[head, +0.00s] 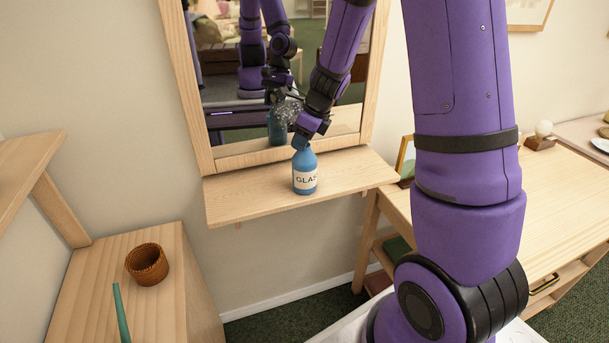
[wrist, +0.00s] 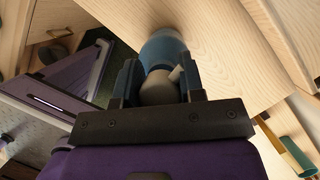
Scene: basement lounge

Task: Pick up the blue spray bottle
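The blue spray bottle (head: 305,173) stands upright on the small wooden shelf (head: 240,204) under the mirror, its white label facing the head camera. My gripper (head: 301,138) reaches down on it from above. In the wrist view, the dark fingers of my gripper (wrist: 158,84) sit on both sides of the pale spray head (wrist: 158,90), which fills the gap between them. The blue body (wrist: 163,45) shows beyond the fingertips. My gripper looks shut on the bottle's head. The exact contact is partly hidden.
A wood-framed mirror (head: 190,85) rises directly behind the bottle and reflects it and my arm. A wooden desk (head: 565,190) stands to the right. A woven brown cup (head: 147,264) and a green stick-like item (head: 121,312) are on the cabinet at lower left.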

